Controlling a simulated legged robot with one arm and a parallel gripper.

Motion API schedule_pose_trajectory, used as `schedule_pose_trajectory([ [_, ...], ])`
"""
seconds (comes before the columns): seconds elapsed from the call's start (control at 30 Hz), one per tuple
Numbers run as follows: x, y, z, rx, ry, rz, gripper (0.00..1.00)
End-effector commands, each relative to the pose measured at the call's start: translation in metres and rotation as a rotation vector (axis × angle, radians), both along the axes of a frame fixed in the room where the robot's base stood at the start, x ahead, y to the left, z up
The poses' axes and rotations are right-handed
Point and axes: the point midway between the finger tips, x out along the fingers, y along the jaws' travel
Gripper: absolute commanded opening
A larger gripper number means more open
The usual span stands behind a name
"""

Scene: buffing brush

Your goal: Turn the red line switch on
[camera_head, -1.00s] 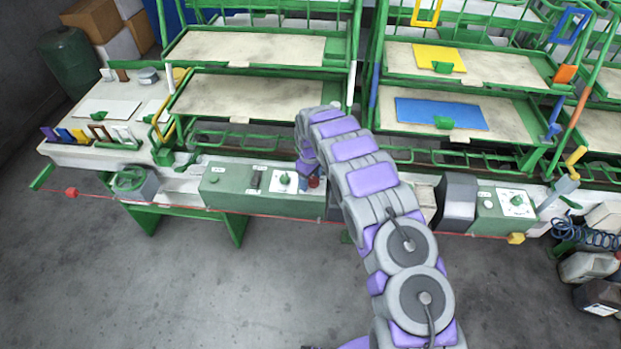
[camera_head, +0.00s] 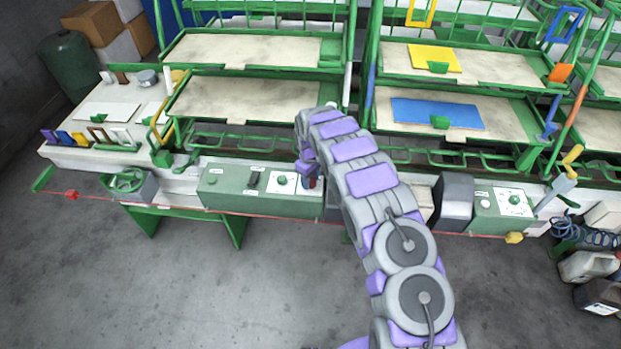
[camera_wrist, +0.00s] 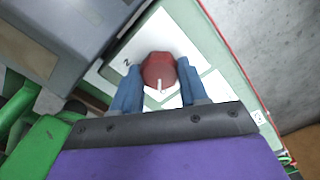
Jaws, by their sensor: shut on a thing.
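The red line switch (camera_wrist: 160,70) is a red faceted knob with a white pointer mark, on a light panel plate (camera_wrist: 192,48). In the wrist view the pointer faces the bottom of the picture, towards my gripper's palm. My gripper (camera_wrist: 158,72) has its two blue fingers on either side of the knob and is shut on it. In the head view my gripper (camera_head: 308,181) is at the right end of the green control box (camera_head: 228,190), and my wrist and arm hide most of the switch.
A red cord (camera_head: 262,215) runs along the bench front. A grey box (camera_head: 456,197) stands right of my arm. The floor in front is clear.

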Motion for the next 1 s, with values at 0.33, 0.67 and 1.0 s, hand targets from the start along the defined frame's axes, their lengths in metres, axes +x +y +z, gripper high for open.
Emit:
schedule_pose_trajectory([
  [0.33,0.0032,0.0013,0.0037,0.004,-0.009,-0.195,0.13],
  [0.67,0.004,0.0008,0.0039,0.006,-0.01,-0.505,0.13],
  [1.0,0.0039,0.0003,0.0033,0.005,-0.008,-0.827,0.13],
])
